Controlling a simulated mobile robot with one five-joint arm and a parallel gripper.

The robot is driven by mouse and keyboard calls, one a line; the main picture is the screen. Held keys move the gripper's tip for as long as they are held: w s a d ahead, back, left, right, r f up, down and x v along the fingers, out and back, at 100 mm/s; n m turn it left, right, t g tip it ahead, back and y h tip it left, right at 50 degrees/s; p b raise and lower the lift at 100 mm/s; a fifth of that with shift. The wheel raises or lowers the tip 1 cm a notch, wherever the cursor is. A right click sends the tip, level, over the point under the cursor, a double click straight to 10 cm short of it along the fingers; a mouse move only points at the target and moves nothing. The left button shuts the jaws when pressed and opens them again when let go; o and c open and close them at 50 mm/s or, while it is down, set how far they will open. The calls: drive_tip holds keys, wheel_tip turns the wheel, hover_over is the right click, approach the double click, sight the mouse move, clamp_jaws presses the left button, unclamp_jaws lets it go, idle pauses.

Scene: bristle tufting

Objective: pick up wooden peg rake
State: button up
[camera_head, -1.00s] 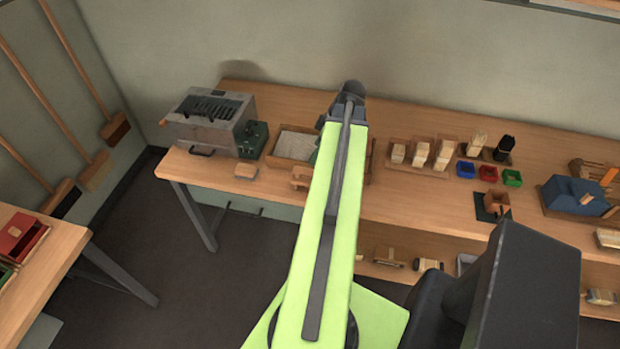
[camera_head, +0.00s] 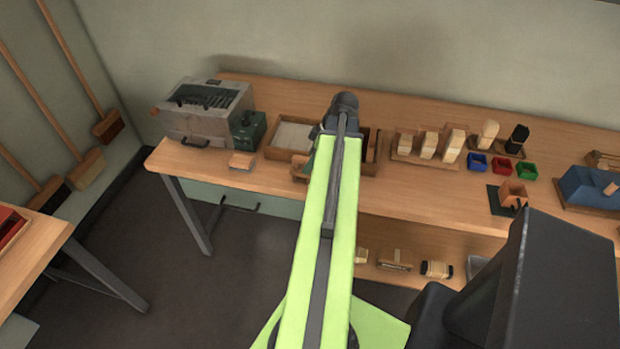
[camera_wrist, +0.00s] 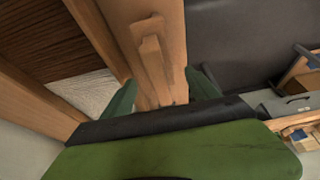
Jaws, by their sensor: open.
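In the wrist view, a pale wooden piece with a narrower raised bar (camera_wrist: 152,60) runs between the fingers of my gripper (camera_wrist: 162,92). It looks like the wooden peg rake, but its pegs are not clear. My green fingers stand apart, one on each side of it. I cannot tell whether they touch it. In the head view, a small wooden piece (camera_head: 299,164) shows at the front of the wooden tray (camera_head: 272,152), beside my arm, and may be the same thing. My arm hides most of that spot.
The bench (camera_head: 400,190) also holds a grey metal box (camera_head: 205,118), a green box (camera_head: 248,132), a small wooden block (camera_head: 242,160), upright brush blocks (camera_head: 453,146), coloured bins (camera_head: 502,166) and a blue tool (camera_head: 588,186). A lower shelf holds several brushes (camera_head: 436,269).

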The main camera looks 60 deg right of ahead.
drive_tip(key=b+x, duration=0.4)
drive_tip(key=x, duration=0.1)
drive_tip(key=shift+s+d+b, duration=0.1)
drive_tip(key=shift+s+b, duration=0.1)
drive_tip(key=shift+b, duration=0.15)
drive_tip(key=shift+w+f, duration=0.15)
drive_tip(key=shift+f, duration=0.05)
drive_tip(key=shift+r, duration=0.2)
clamp_jaws()
